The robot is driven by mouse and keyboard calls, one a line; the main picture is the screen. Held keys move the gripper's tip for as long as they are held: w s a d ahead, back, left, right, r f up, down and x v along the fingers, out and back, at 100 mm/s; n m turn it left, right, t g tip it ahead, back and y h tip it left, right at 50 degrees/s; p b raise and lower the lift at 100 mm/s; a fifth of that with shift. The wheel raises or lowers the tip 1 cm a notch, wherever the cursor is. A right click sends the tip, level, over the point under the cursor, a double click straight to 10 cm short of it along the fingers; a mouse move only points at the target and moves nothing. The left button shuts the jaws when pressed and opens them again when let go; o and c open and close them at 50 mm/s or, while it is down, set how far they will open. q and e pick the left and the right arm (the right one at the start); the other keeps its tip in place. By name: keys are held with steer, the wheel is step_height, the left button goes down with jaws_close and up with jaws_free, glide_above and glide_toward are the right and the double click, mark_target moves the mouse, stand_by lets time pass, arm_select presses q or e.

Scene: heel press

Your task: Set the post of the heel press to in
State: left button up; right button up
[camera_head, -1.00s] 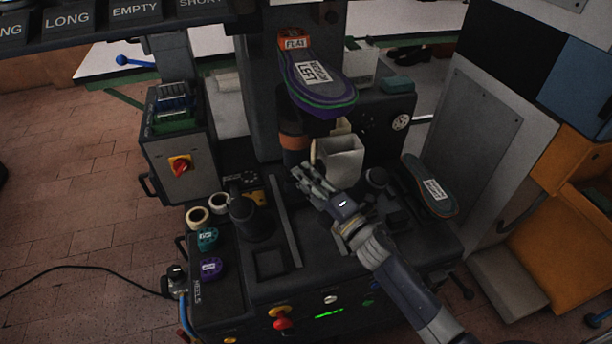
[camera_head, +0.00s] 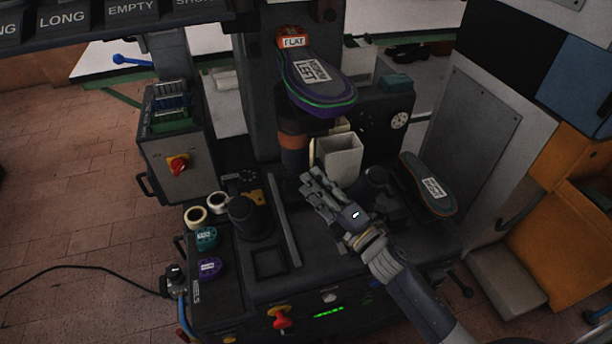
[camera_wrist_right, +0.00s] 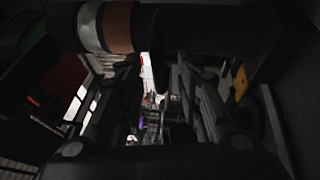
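The post (camera_head: 293,142) of the heel press is a dark upright column with a copper-orange band. It stands left of the white bin, beneath a purple-and-green sole (camera_head: 318,82) marked left. In the right wrist view the banded post (camera_wrist_right: 118,27) lies across the top, close to the camera. My right gripper (camera_head: 312,190) is in front of and below the post, near its lower part. In the wrist view its two fingers (camera_wrist_right: 155,105) stand apart with nothing visible between them. Whether a finger touches the post cannot be told. My left gripper is out of view.
A white bin (camera_head: 340,158) stands right behind my right gripper. A dark cylinder (camera_head: 247,218) rises from the press bed on the left. A second sole (camera_head: 432,188) lies at the right. A control box with a red knob (camera_head: 178,165) is at the left.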

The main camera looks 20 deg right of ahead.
steer(key=v, duration=0.8)
stand_by(0.4)
